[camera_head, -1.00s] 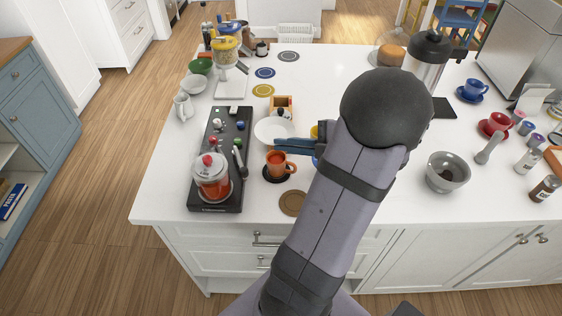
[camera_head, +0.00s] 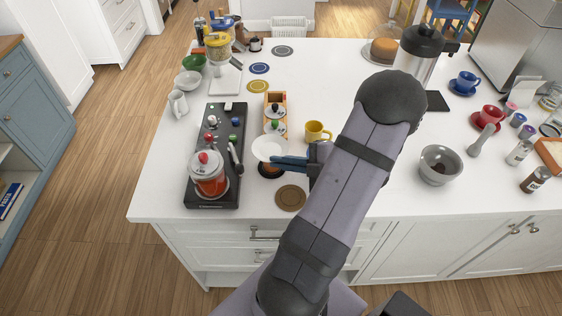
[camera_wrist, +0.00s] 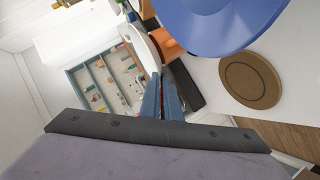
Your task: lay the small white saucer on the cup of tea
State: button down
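The small white saucer (camera_head: 269,148) is held up at its near edge by my gripper (camera_head: 276,162), whose blue fingers are shut on it.
A black hotplate board with a glass pot of red liquid (camera_head: 208,178) stands left. A yellow cup (camera_head: 317,131) is behind my gripper; a brown coaster (camera_head: 290,197) lies in front. A large blue disc (camera_wrist: 222,22) shows in the wrist view. A grey bowl (camera_head: 440,165) stands right.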

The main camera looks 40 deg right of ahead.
jog(key=shift+f, duration=0.3)
jog(key=c, duration=2.4)
grip_release()
jog(key=shift+f, duration=0.1)
jog(key=shift+c, duration=0.2)
jog(key=o, duration=0.4)
jog(key=shift+o, duration=0.2)
jog(key=b+v, duration=0.3)
jog(key=v, duration=0.9)
